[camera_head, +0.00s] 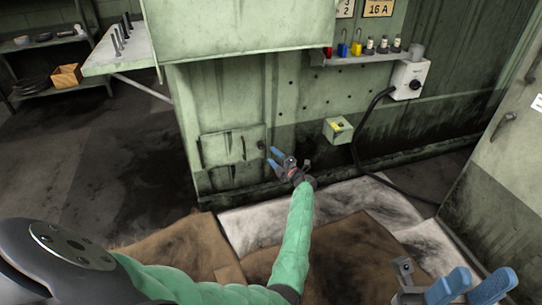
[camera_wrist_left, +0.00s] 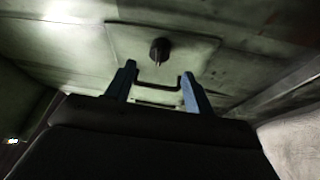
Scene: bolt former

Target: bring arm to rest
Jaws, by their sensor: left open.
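My left arm reaches in green sleeving from the lower left of the head view. Its gripper (camera_head: 274,157) is in front of the machine's lower side, just right of a small hatch (camera_head: 225,150). In the left wrist view the open gripper (camera_wrist_left: 158,85) points at a pale panel with a dark knob (camera_wrist_left: 160,50); a dark handle shape shows between the fingers. Whether the fingers touch the panel cannot be told. My right gripper (camera_head: 472,284) is at the bottom right corner of the head view, blue fingers apart and empty.
The green machine (camera_head: 320,110) stands close ahead. A small box with a yellow top (camera_head: 338,129) and a black cable (camera_head: 358,130) are to the gripper's right. A grey cabinet (camera_head: 500,170) stands at right. Brown and white sheets (camera_head: 345,250) cover the floor; open floor lies left.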

